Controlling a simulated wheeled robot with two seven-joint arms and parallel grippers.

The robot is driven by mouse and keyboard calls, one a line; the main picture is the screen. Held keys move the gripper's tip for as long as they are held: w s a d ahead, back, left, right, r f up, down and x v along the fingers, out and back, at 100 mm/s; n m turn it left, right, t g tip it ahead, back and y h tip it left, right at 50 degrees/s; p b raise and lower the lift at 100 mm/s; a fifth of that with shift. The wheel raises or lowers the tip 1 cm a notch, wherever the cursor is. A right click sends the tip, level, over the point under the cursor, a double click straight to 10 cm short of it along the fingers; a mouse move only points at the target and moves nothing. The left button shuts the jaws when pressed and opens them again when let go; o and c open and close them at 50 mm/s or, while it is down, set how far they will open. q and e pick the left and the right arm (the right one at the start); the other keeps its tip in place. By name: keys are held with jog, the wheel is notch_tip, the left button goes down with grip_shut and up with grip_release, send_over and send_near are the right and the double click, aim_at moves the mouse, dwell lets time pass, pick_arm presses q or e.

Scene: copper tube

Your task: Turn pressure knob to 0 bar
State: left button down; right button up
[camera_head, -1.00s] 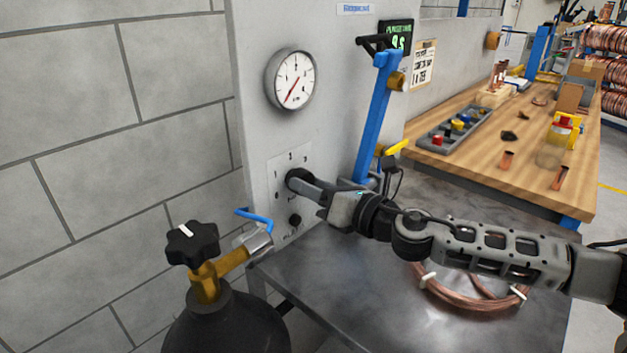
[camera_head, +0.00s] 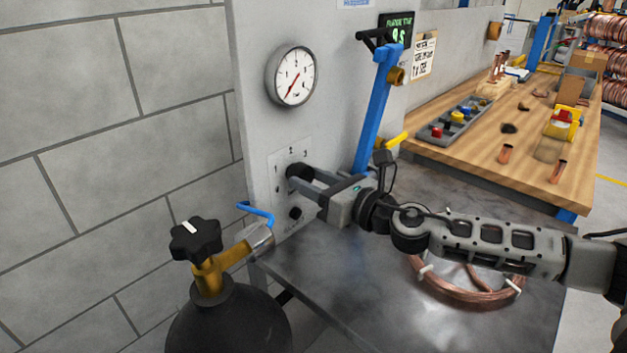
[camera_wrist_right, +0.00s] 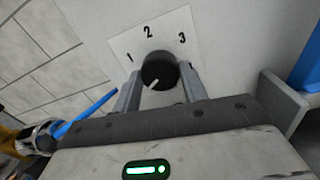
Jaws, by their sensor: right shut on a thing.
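The black round pressure knob (camera_head: 297,170) sits on a pale numbered plate (camera_head: 279,160) on the grey panel. My right gripper (camera_head: 300,178) has a finger on each side of it and is shut on it. In the right wrist view the knob (camera_wrist_right: 159,68) lies between the two fingers (camera_wrist_right: 160,82). Its white pointer line points down and left, below the 1. The marks 1, 2 and 3 show; the lower plate is hidden by the gripper. The round gauge (camera_head: 291,75) above has a red needle pointing down-left. My left gripper is not in view.
A second small black knob (camera_head: 295,214) is below. A dark cylinder (camera_head: 228,320) with a brass valve and blue lever (camera_head: 257,211) stands at front left. A copper coil (camera_head: 465,295) lies on the metal table.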

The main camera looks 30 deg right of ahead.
jog(key=o, duration=1)
jog(key=shift+c, duration=0.2)
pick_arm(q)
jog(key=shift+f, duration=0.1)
pick_arm(e)
jog(key=shift+s+d+f+b, duration=0.25)
jog(key=shift+s+b, duration=0.1)
jog(key=shift+s, duration=0.1)
pick_arm(q)
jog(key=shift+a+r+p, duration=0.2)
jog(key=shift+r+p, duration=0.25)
jog(key=shift+p, duration=0.65)
pick_arm(e)
jog(key=v, duration=1.5)
jog(key=shift+r, duration=0.2)
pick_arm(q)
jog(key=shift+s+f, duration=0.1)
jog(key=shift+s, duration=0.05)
pick_arm(e)
jog(key=shift+a, duration=0.1)
